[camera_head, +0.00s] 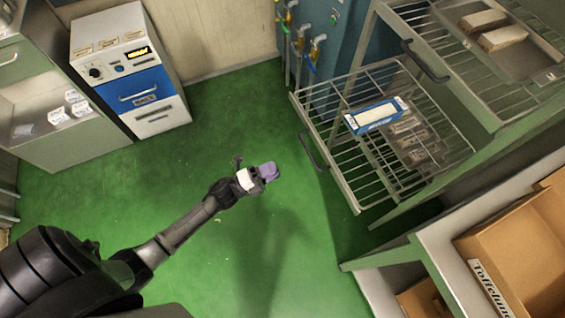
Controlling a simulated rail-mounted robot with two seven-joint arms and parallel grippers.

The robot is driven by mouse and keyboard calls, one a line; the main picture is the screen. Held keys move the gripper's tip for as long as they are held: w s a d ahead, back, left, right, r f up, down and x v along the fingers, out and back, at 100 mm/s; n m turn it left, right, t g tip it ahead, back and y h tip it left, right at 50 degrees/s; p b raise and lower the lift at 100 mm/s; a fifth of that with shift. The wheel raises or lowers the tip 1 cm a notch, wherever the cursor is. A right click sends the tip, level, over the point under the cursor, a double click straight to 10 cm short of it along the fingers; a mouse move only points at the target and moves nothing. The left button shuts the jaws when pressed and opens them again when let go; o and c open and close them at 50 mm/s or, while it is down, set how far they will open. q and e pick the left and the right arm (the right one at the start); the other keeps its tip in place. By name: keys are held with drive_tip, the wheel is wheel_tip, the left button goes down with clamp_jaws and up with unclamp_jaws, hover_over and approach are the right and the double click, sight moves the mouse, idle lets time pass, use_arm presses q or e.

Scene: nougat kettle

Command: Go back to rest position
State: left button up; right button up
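My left arm reaches in from the lower left over the green floor. My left gripper (262,173) is in the middle of the view, with open floor around it. A small purple patch (269,171) shows at its tip; I cannot tell whether it is part of the gripper or a held thing. The fingers are too small to tell whether they are open or shut. My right gripper is not in view.
A wire rack drawer (350,185) is pulled out at the right, with a blue-white box (376,116) on it. A cardboard box (525,255) stands lower right. A white-blue cabinet (130,75) stands upper left. The green floor (225,115) between is clear.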

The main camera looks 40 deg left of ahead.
use_arm(q)
drive_tip(key=shift+s+a, duration=0.25)
drive_tip(key=shift+s, duration=0.15)
drive_tip(key=shift+f, duration=0.1)
idle(0.3)
